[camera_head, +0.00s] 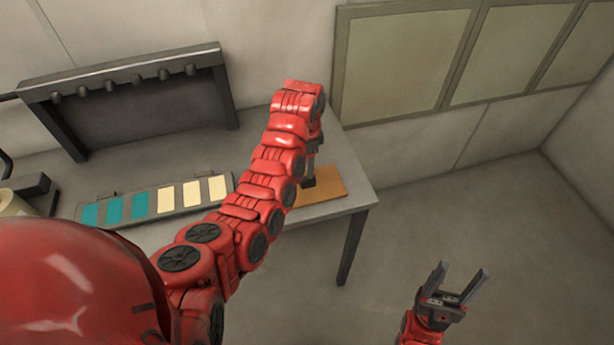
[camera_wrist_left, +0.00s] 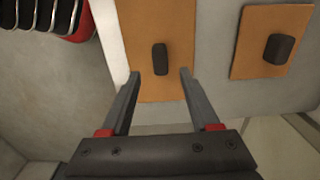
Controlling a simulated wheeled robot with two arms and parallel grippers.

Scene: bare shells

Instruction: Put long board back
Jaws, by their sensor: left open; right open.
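The long board (camera_head: 325,188) is a flat orange-brown panel lying on the table near its right edge. In the left wrist view the long board (camera_wrist_left: 155,20) carries a black handle (camera_wrist_left: 160,58). My left gripper (camera_wrist_left: 160,73) is open, with its fingers either side of the line of that handle; I cannot tell whether they touch the board. In the head view my left gripper (camera_head: 308,180) points down over the board's left part, and my arm hides some of it. My right gripper (camera_head: 462,270) is open and empty, off the table at the lower right.
A shorter board (camera_wrist_left: 272,42) with a black handle lies beside the long one in the left wrist view. A panel with teal and cream strips (camera_head: 155,203) lies on the table (camera_head: 358,195). A dark rack (camera_head: 130,80) stands behind. Floor at right is clear.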

